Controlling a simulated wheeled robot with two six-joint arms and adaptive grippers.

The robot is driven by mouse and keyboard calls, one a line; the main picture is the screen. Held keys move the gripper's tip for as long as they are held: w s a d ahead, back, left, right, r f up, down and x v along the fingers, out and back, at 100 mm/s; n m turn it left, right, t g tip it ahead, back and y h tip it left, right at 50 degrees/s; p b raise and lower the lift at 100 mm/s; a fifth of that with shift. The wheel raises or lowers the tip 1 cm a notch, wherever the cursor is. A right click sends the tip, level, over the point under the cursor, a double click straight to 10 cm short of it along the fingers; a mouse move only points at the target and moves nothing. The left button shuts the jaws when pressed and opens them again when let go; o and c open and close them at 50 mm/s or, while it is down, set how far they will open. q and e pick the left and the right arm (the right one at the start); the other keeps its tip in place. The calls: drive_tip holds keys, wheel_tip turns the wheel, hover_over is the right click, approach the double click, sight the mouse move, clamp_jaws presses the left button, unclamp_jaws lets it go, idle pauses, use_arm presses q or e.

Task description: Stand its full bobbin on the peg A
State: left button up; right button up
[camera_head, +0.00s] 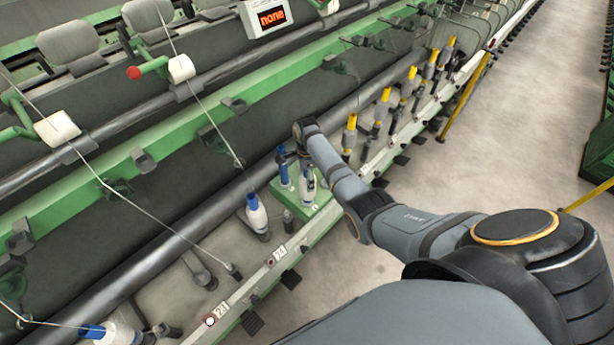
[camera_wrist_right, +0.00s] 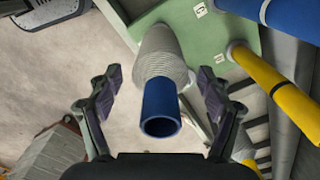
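A bobbin with a blue tube and pale wound yarn (camera_wrist_right: 163,60) lies between the two fingers of my right gripper (camera_wrist_right: 160,92) in the wrist view. The fingers are open, with a gap to the yarn on each side. In the head view my right gripper (camera_head: 304,165) is above the green tray (camera_head: 325,195), where a white-wound bobbin (camera_head: 307,188) stands below it. A bare blue tube (camera_head: 284,170) stands beside it. A short grey peg (camera_head: 288,217) shows at the tray's near left corner. I cannot read which peg is A. My left gripper is not in view.
A blue-topped bobbin (camera_head: 257,214) stands on the rail left of the tray, another (camera_head: 112,332) at lower left. Yellow-topped bobbins (camera_head: 349,132) line the rail beyond. A bare spindle (camera_head: 203,278) stands between blue ones.

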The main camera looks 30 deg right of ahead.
idle(0.3)
wheel_tip(320, 180, up, 12)
idle(0.3)
idle(0.7)
